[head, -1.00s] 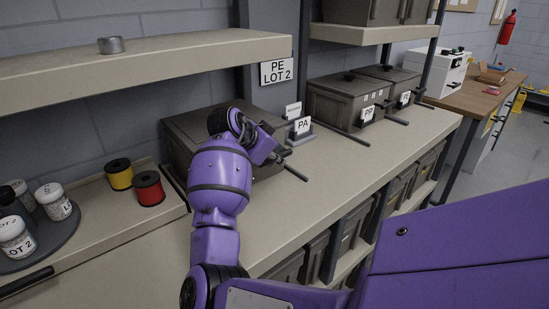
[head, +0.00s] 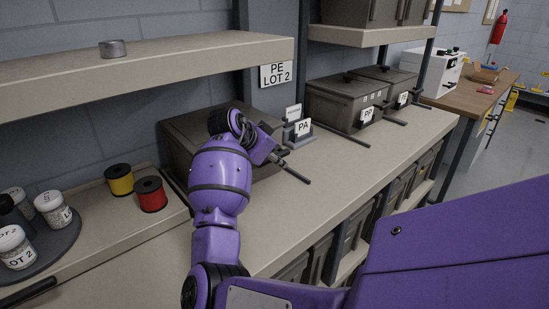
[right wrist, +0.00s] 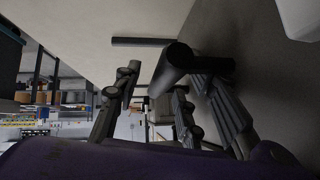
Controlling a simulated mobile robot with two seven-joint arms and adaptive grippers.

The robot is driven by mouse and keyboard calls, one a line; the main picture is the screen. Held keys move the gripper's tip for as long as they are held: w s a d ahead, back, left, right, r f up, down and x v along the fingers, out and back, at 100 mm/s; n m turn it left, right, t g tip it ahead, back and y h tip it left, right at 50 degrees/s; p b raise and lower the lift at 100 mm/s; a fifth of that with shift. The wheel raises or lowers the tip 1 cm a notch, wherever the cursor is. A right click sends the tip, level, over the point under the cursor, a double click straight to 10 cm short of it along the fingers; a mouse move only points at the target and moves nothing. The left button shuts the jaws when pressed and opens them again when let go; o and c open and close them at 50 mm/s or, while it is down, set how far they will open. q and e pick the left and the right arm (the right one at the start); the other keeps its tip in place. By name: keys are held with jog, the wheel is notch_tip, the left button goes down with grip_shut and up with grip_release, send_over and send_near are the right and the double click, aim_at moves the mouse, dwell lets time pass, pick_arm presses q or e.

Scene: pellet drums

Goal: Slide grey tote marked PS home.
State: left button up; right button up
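A grey lidded tote (head: 184,139) stands on the bench at centre left, largely hidden behind my right arm; no label on it is readable. A farther grey tote (head: 384,82) stands at the back right, and its small label seems to read PS. My right gripper (head: 278,155) is at the front right of the near tote. In the right wrist view its fingers (right wrist: 157,82) are spread apart, with a dark round bar (right wrist: 178,62) close by the right-hand finger; I cannot tell whether they touch. My left gripper is not in view.
A grey tote marked PP (head: 345,103) and a PA sign (head: 302,127) stand along the bench. Red (head: 150,194) and yellow (head: 119,180) spools and several jars are at left. A shelf (head: 150,68) overhangs the near tote.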

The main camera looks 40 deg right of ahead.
jog(key=v, duration=1.2)
jog(key=shift+f, duration=0.1)
dwell(0.4)
